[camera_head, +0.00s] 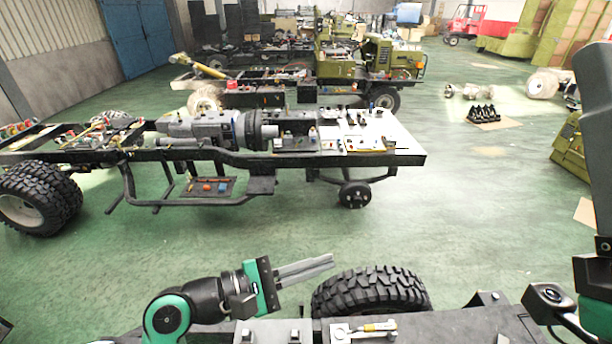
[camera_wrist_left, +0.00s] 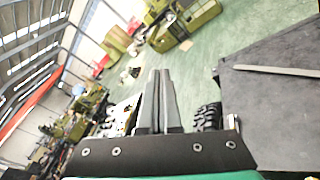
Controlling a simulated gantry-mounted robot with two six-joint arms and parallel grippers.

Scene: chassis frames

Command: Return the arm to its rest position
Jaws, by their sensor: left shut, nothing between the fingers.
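My left gripper (camera_head: 331,261) is in the lower middle of the head view, its two grey fingers together and pointing right. It is shut and empty, above the near dark chassis frame (camera_head: 455,328) and just left of a black tyre (camera_head: 372,292). In the left wrist view the fingers (camera_wrist_left: 160,73) lie side by side, with the tyre (camera_wrist_left: 206,118) to their right. Parts of my right arm show at the right edge of the head view. Its gripper fingers do not show.
A long chassis (camera_head: 400,157) with several parts and tools stands across the middle. Open green floor (camera_head: 490,225) lies between it and the near frame. A yellow-handled tool (camera_head: 375,328) lies on the near frame. A dark flat surface (camera_wrist_left: 270,115) is at right in the wrist view.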

